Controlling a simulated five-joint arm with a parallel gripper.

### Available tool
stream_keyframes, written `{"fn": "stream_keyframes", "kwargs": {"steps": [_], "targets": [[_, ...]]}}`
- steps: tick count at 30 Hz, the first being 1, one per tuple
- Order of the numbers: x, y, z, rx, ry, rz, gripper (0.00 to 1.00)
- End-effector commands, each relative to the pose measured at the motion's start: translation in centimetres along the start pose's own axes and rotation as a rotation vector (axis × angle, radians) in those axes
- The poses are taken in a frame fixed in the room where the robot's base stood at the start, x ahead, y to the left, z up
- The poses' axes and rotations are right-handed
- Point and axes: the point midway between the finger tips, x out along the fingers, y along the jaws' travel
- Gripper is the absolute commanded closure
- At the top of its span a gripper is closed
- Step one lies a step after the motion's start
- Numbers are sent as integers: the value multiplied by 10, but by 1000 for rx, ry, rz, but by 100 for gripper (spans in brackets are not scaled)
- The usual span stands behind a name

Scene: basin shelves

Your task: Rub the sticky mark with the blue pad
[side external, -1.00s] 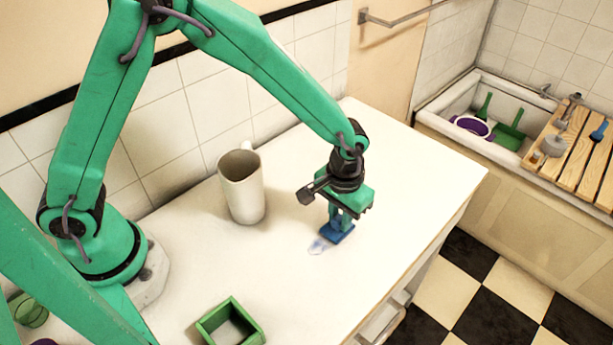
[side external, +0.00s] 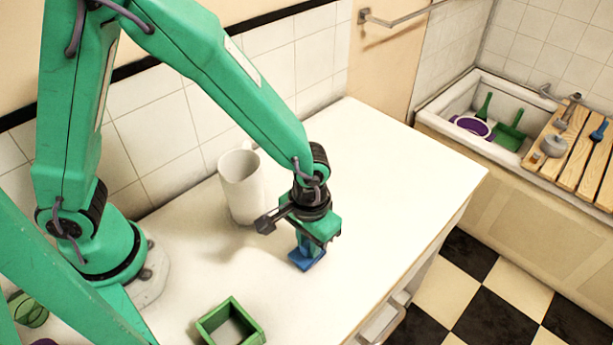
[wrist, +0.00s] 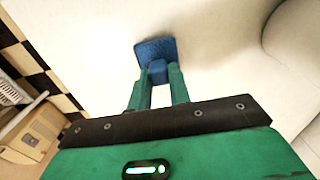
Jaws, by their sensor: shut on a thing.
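My gripper (side external: 307,240) is shut on the blue pad (side external: 307,261) and holds it down at the white counter top. In the wrist view the blue pad (wrist: 155,50) shows beyond my gripper's fingers (wrist: 158,80), which pinch its raised grip. The pad looks flat against the surface. I see no sticky mark in either current view; the pad and gripper may hide it.
A tall white mug (side external: 241,188) stands close behind and left of my gripper. A green open box (side external: 231,323) sits at the front of the counter (side external: 390,160). The counter's right side is clear up to its edge. A basin with several items is beyond.

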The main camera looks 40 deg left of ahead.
Motion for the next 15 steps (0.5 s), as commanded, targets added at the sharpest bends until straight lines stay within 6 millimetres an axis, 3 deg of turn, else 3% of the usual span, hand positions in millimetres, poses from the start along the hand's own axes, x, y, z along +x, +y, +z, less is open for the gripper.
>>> {"fn": "stream_keyframes", "kwargs": {"steps": [3,15], "targets": [[-24,1,-3,-1,9,6,100],[-58,1,-2,0,7,5,100]]}}
